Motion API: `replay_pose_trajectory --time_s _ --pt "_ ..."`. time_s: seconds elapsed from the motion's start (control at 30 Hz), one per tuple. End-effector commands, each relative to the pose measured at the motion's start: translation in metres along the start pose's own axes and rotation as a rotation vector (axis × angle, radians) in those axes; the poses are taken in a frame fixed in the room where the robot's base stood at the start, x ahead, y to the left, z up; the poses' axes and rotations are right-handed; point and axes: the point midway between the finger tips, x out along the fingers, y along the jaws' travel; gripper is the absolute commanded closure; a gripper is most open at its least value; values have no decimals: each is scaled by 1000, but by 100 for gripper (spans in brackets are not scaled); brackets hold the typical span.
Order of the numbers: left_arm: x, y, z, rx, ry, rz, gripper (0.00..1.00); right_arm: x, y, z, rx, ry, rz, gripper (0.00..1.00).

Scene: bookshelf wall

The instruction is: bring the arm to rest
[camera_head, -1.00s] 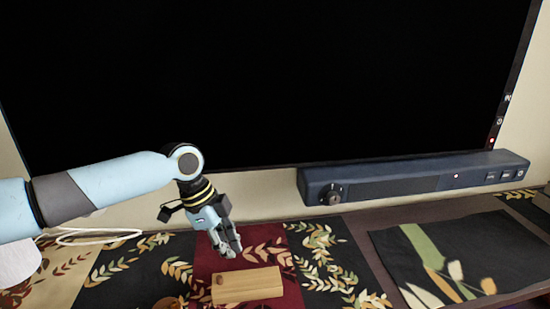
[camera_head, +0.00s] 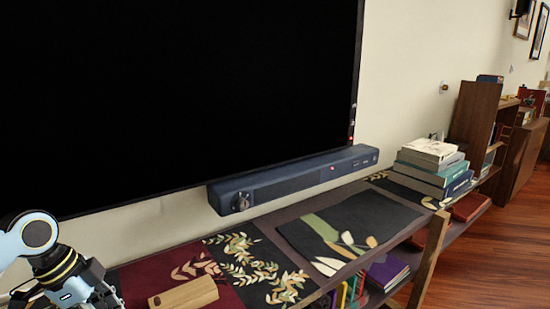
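My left gripper (camera_head: 106,301) is at the lower left corner of the head view, pointing down, with its fingertips partly cut off by the bottom edge. Its finger opening cannot be made out. A wooden block (camera_head: 184,294) lies on the dark red part of the patterned runner (camera_head: 143,275), to the right of my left gripper and apart from it. My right gripper is not in view.
A large black screen (camera_head: 180,90) hangs above a dark soundbar (camera_head: 290,180). A black leaf-patterned mat (camera_head: 345,225) lies on the shelf top. Stacked books (camera_head: 432,165) stand at the right. Further books (camera_head: 387,270) sit below. Wooden floor (camera_head: 490,245) is clear at right.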

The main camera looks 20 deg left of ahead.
Motion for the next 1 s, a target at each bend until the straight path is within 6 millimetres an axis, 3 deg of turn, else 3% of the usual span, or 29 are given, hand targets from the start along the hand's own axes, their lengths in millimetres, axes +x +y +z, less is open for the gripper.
replay_pose_trajectory --time_s 0.07,0.4,0.53,0.73,1.0 --pt "5 14 -5 -13 -6 3 100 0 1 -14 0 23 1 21" --pt "17 77 -25 -122 -55 -26 100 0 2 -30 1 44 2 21" --pt "15 106 -35 -203 -71 -63 100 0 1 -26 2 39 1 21" --pt "-1 142 -48 -365 -82 -146 100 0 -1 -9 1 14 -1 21" --pt "-39 176 -53 -631 -77 -278 100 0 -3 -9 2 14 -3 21"
